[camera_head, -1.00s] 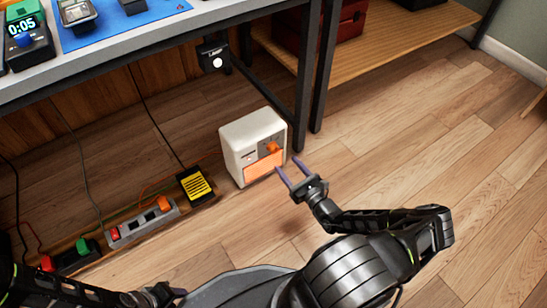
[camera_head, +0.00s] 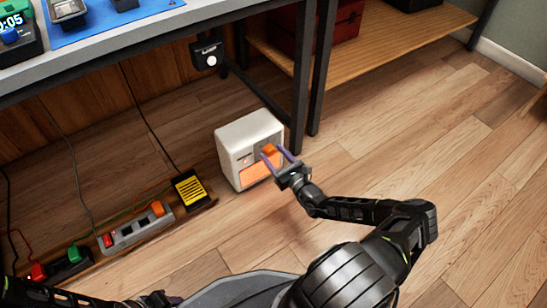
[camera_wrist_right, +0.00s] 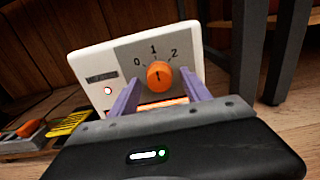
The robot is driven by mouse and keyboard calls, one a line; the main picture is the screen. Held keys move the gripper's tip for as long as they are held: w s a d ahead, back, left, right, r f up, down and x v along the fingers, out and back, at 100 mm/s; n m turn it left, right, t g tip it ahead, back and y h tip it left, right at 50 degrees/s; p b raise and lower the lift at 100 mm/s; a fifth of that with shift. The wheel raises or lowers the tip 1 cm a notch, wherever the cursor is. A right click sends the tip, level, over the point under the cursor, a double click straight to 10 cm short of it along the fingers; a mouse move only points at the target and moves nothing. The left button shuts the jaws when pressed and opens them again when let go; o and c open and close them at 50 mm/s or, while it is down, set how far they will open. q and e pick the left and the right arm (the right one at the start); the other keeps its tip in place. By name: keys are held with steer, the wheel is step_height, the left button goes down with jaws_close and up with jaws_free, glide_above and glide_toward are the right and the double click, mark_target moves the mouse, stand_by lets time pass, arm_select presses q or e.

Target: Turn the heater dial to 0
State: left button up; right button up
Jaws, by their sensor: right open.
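The white heater (camera_head: 238,130) stands on the floor under the workbench. Its orange dial (camera_wrist_right: 160,75) is on a grey panel marked 0, 1 and 2. The dial's dark mark appears to point up toward 1. My right gripper (camera_head: 274,156) is open, its two purple fingers reaching to the heater's front. In the right wrist view the fingers lie left and right of the dial; I cannot tell whether they touch it. A red light and an orange glowing grille also show. My left gripper (camera_head: 155,300) is at the bottom edge, its fingers not clear.
A dark table leg (camera_head: 301,90) stands close behind right. Open wooden floor (camera_head: 420,180) lies to the right.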

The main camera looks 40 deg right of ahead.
steer(key=shift+w, duration=0.2)
steer(key=shift+c, duration=0.4)
jaws_close()
